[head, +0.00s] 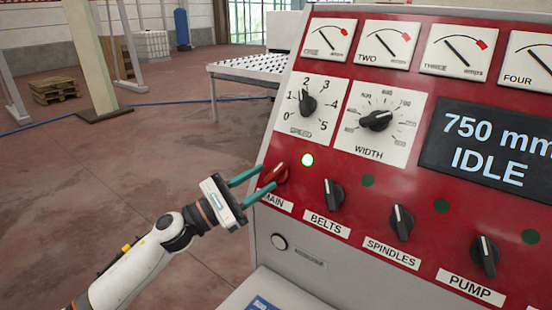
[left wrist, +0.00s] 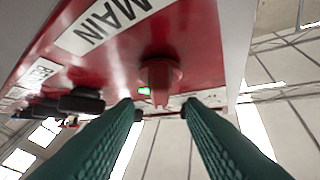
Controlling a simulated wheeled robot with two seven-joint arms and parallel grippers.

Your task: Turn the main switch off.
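The red main switch (head: 281,174) is a rotary knob on the red panel, above the MAIN label (head: 273,200). It also shows in the left wrist view (left wrist: 160,76), just beyond and between my fingertips. My left gripper (head: 270,176) is open, its two green fingers pointing at the knob with a gap between them. In the left wrist view the fingers (left wrist: 158,108) stand apart with nothing held. The lamp (head: 307,160) by the main switch is lit green. My right gripper is not in view.
Black BELTS (head: 333,195), SPINDLES (head: 402,222) and PUMP (head: 485,256) knobs sit to the right, their lamps dark. The display (head: 490,147) reads 750 mm IDLE. SPEED (head: 308,104) and WIDTH (head: 376,121) dials are above. A round button (head: 279,242) lies below.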

